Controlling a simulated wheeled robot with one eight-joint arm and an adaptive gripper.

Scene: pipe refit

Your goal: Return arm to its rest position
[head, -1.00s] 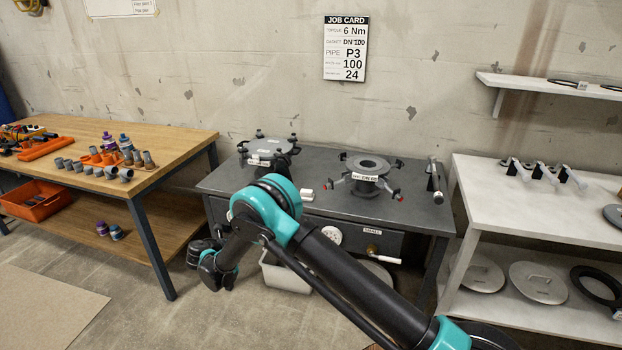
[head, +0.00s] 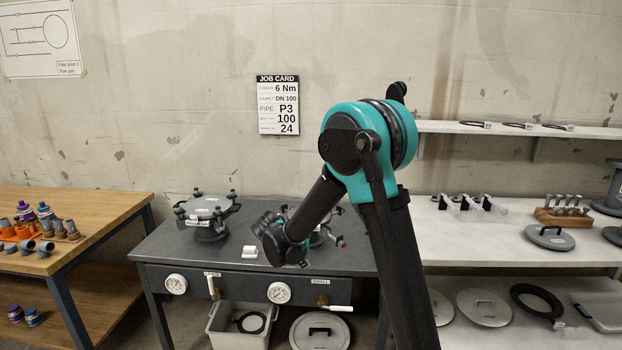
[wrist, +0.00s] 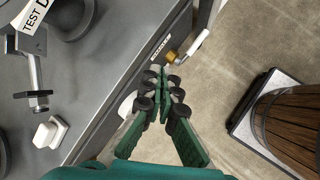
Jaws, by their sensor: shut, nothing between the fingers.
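My arm rises from the lower right of the head view, bends at a teal elbow and reaches down to the left. Its wrist end hangs in front of the grey test bench (head: 170,248) and hides part of the right fixture. The gripper's fingers cannot be made out in the head view. In the wrist view my gripper (wrist: 172,92) is shut and empty, its green fingers together. It is over the bench's front edge, near a valve with a brass fitting and white lever (wrist: 185,50).
A white block (wrist: 50,132) lies on the bench. The left fixture (head: 205,212) stands on it. A wooden barrel (wrist: 290,125) is at the right in the wrist view. A wooden table (head: 60,230) is left, white shelving (head: 500,245) right. Bare floor shows between bench and barrel.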

